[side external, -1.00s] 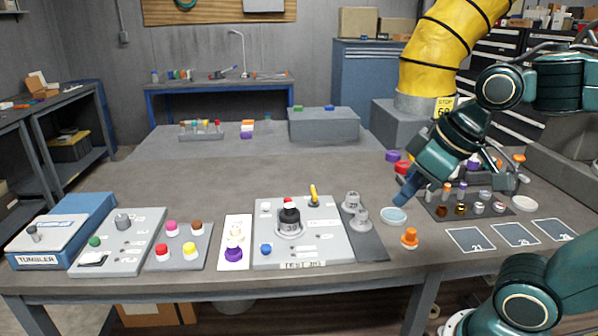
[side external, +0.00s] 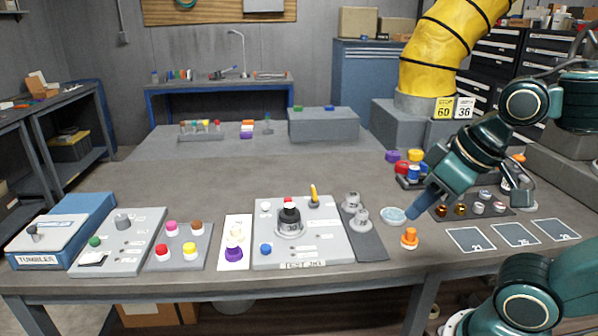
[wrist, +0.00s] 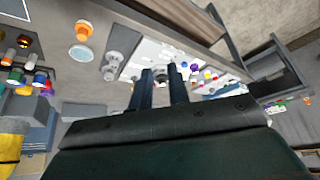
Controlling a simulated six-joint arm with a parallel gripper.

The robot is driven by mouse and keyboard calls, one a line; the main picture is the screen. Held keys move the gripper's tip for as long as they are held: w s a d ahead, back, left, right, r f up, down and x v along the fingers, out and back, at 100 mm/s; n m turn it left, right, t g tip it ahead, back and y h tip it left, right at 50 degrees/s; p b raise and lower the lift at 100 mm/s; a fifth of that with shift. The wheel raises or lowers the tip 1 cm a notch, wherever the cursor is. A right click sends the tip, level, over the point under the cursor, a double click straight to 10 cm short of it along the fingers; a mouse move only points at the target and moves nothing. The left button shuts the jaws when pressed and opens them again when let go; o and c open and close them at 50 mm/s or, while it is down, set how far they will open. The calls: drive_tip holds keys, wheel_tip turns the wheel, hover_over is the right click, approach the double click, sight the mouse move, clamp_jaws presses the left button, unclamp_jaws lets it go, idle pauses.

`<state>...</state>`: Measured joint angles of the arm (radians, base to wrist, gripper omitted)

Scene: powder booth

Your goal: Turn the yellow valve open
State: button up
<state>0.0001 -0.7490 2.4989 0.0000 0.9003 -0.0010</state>
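The yellow valve (side external: 313,193) shows as a small upright yellow handle at the back right of a light grey test panel (side external: 335,252) in the side view. My gripper (side external: 415,213) is well to the right of the panel, by a shallow clear dish (side external: 393,216), and apart from the valve. In the wrist view its two dark fingers (wrist: 160,75) are parted with nothing seen between them. The panel lies beyond the fingertips there; I cannot make out the valve.
Grey metal weights (side external: 361,217) on a dark strip stand just right of the panel. An orange knob-shaped piece (side external: 409,239) stands near the front edge. The table behind the panel is clear.

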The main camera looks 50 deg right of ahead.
drive_tip(key=o, duration=0.7)
drive_tip(key=shift+w+r, duration=0.3)
drive_tip(key=shift+w, duration=0.05)
drive_tip(key=o, duration=0.6)
drive_tip(key=shift+w+d+r+n, duration=0.15)
drive_tip(key=shift+w+r, duration=0.15)
drive_tip(key=shift+w, duration=0.15)
drive_tip(key=shift+w+d+r+n, duration=0.15)
drive_tip(key=shift+w+r, duration=0.15)
drive_tip(key=shift+w, duration=0.15)
drive_tip(key=w+d+r+n+g, duration=0.1)
drive_tip(key=w+d+r+n, duration=0.15)
drive_tip(key=w, duration=0.35)
drive_tip(key=n+g, duration=0.5)
drive_tip(key=n, duration=0.1)
hover_over(314, 190)
wheel_tip(314, 190, down, 7)
drive_tip(key=shift+s+r, duration=0.1)
drive_tip(key=shift+r, duration=0.1)
wheel_tip(314, 190, down, 14)
drive_tip(key=shift+a+r, duration=0.1)
